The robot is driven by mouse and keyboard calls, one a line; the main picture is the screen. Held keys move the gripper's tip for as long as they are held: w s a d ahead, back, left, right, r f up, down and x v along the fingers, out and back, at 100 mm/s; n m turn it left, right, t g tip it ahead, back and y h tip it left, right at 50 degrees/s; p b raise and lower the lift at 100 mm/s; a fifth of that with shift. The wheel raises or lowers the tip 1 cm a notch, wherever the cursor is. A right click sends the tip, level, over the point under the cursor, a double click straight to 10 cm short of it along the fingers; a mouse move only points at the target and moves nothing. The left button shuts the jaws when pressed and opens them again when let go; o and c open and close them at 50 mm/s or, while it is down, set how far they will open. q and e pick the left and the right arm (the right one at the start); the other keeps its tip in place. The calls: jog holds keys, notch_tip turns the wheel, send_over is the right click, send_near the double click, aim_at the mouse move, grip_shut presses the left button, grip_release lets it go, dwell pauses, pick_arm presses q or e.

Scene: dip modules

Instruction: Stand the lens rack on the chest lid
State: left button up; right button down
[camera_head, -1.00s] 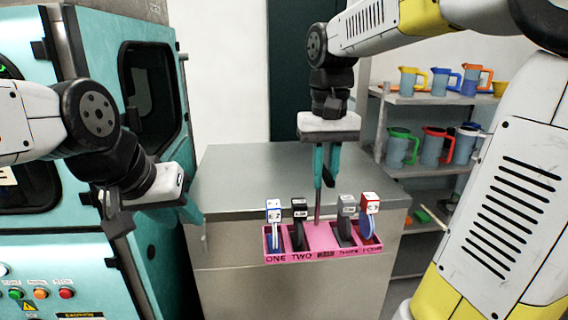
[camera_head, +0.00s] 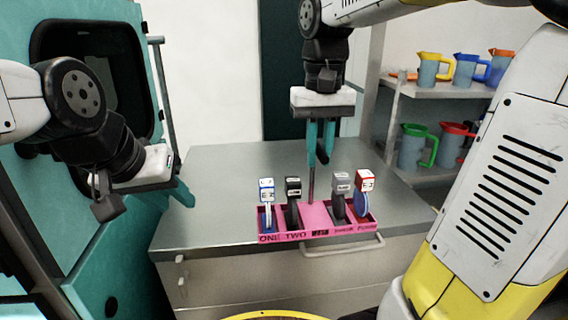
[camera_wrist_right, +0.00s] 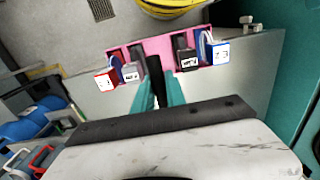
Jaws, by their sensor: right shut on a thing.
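The lens rack (camera_head: 316,217) is a long pink tray with a thin upright post and labelled slots. It holds several lens paddles with blue, black, grey and red tops. My right gripper (camera_head: 318,160) is shut on the post and keeps the rack level. The rack also shows in the right wrist view (camera_wrist_right: 158,47). The chest lid (camera_head: 230,190) is a flat grey metal top. The rack overlaps its front part in the head view; I cannot tell whether they touch. My left gripper (camera_head: 184,195) is at the left, away from the rack; its finger opening is unclear.
A teal cabinet (camera_head: 145,240) with a dark window stands at the left. A shelf (camera_head: 440,90) with coloured jugs stands at the back right. A handle (camera_head: 345,247) is on the chest's front. The lid behind the rack is clear.

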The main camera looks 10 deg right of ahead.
jog(key=w+d+f, duration=0.1)
jog(key=w+f, duration=0.1)
jog(key=w, duration=0.6)
jog(key=w+d+f, duration=0.2)
jog(key=w+f, duration=0.1)
jog(key=w, duration=0.4)
jog(key=shift+w+d, duration=0.2)
jog(key=shift+w, duration=0.2)
jog(key=c, duration=1.8)
grip_release()
jog(key=shift+f, duration=0.15)
jog(key=o, duration=0.4)
jog(key=shift+o, duration=0.2)
